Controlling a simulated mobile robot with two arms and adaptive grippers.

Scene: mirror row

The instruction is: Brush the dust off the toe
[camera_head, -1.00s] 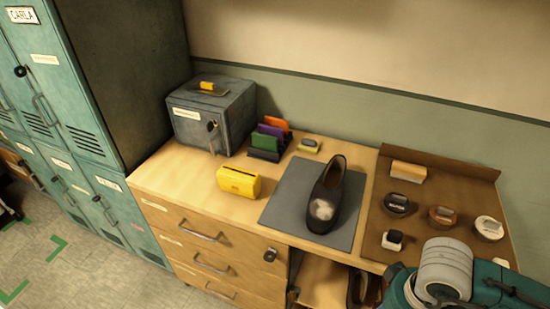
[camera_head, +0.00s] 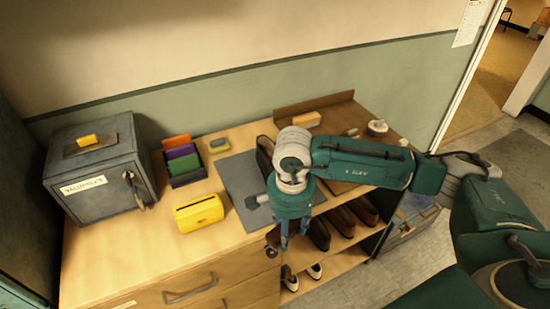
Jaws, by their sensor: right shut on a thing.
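The dark shoe (camera_head: 264,152) stands on the grey mat (camera_head: 236,178). Only part of it shows, as my right arm covers its toe, so I cannot see the dust there now. My right gripper (camera_head: 284,246) points down at the table's front edge, in front of the mat. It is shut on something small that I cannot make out. A brush with a tan block (camera_head: 305,119) lies at the back of the brown tray (camera_head: 330,101). My left gripper is not in view.
A yellow case (camera_head: 199,213), a rack of coloured cards (camera_head: 183,160) and a grey lockbox (camera_head: 98,170) stand to the left. Tins, among them a white one (camera_head: 377,127), sit in the tray behind my arm. Several shoes (camera_head: 318,232) fill the shelf below.

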